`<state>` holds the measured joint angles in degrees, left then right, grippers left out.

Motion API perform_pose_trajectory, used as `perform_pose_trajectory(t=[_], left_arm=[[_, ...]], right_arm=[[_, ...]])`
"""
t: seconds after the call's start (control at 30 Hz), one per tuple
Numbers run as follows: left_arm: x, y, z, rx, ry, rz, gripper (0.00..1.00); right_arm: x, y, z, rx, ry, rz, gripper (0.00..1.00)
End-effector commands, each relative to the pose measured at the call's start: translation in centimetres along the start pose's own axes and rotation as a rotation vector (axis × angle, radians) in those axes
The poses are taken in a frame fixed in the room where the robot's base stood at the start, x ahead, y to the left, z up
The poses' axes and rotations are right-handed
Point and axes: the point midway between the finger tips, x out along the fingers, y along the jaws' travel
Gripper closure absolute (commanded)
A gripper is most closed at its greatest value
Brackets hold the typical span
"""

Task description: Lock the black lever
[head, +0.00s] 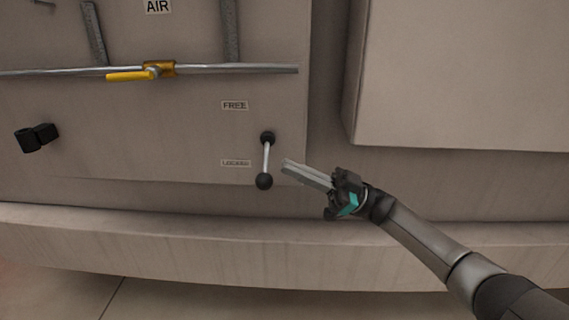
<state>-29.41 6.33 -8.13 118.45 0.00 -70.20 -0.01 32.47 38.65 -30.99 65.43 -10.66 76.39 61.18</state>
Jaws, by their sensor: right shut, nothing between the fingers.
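The black lever (266,160) is on the beige panel in the head view. It has a black pivot at the top, a thin metal rod and a black ball knob (264,181) at the lower end. The rod points almost straight down, and the knob is just below and right of the "LOCKED" label (236,163). The "FREE" label (235,105) is above, up and left of the pivot. My right gripper (286,166) is shut and empty, its fingertips just right of the lever's rod and knob. I cannot tell whether they touch it. My left gripper is out of view.
A metal pipe with a yellow-handled valve (128,75) runs across the panel above, under the "AIR" label (158,6). A black knob (37,137) sticks out at left. A beige box (460,75) protrudes at upper right. A ledge (180,235) runs along below.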

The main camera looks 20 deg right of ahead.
Motion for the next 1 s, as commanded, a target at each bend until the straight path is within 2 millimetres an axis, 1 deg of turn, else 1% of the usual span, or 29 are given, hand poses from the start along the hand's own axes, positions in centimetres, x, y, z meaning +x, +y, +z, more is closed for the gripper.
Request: perform_pose_trajectory(t=[0.03,0.1,0.2,0.3,0.4,0.6,1.0], left_arm=[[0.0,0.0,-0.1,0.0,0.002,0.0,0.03],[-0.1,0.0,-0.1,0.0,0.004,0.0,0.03],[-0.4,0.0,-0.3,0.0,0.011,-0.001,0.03],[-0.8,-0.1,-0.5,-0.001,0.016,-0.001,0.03],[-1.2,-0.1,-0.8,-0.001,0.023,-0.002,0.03],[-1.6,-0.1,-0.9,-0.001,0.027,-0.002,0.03],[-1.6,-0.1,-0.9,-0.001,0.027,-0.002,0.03]], right_arm=[[-1.1,0.2,0.1,0.0,-0.001,0.003,1.0],[-2.5,0.3,0.1,-0.001,-0.001,0.003,1.0],[-4.1,0.5,0.1,-0.001,0.0,0.003,1.0],[-5.5,0.6,0.1,-0.002,0.001,0.001,1.0],[-6.4,0.7,0.0,-0.002,0.001,0.0,1.0],[-7.2,0.7,-0.1,-0.001,0.002,-0.001,1.0],[-7.2,0.7,-0.1,-0.001,0.002,-0.001,1.0]])
